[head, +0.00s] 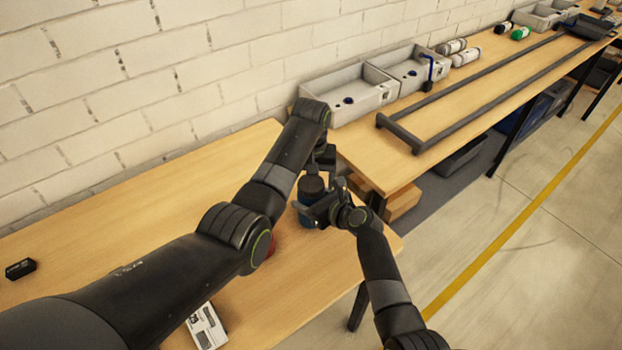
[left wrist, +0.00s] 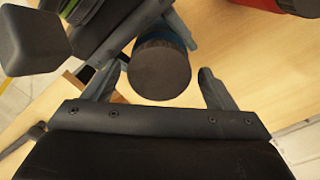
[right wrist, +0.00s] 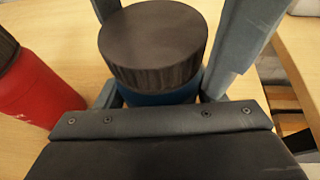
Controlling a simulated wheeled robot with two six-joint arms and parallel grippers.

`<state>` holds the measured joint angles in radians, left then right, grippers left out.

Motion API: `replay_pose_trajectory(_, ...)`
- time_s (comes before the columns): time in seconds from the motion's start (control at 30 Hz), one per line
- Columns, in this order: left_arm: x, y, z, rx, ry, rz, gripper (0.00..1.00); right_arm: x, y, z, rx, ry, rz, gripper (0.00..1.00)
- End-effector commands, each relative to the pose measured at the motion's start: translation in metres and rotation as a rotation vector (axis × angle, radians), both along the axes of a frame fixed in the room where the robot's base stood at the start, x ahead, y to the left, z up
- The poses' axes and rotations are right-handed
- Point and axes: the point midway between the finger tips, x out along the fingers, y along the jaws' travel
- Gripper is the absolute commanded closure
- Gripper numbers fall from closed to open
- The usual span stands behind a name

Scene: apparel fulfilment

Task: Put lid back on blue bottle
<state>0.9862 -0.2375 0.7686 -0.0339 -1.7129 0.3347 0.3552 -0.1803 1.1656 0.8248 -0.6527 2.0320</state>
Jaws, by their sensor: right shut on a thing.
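The blue bottle (head: 307,214) stands upright near the right end of the near table, with its dark lid (head: 312,185) on top. In the right wrist view the round lid (right wrist: 153,45) sits over the blue body (right wrist: 160,96). My right gripper (head: 328,207) is shut on the blue bottle below the lid. My left gripper (head: 321,165) is above the bottle. In the left wrist view its two fingers stand apart on either side of the lid (left wrist: 160,72), with gaps showing, so it is open. Whether the lid is fully seated cannot be told.
A red bottle (right wrist: 35,88) with a dark cap stands close beside the blue bottle, mostly hidden by my left arm in the head view. A white labelled item (head: 206,326) and a small black box (head: 20,269) lie on the table. Grey bins (head: 352,112) stand on the farther table.

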Motion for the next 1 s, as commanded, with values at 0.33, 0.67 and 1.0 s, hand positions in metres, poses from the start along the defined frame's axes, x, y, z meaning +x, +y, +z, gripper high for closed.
replay_pose_trajectory(0.33, 0.001, -0.001, 0.010, -0.002, -0.002, 0.001, 0.19, 0.000, 0.000, 0.000, 0.000, 0.000, 0.000, 1.00)
replay_pose_trajectory(0.67, 0.000, 0.000, 0.045, -0.002, -0.002, 0.001, 0.19, 0.000, 0.000, 0.000, 0.000, 0.000, 0.001, 1.00)
replay_pose_trajectory(1.0, 0.000, 0.000, 0.047, -0.001, -0.001, 0.013, 0.23, 0.000, 0.000, 0.000, 0.000, 0.000, 0.001, 1.00)
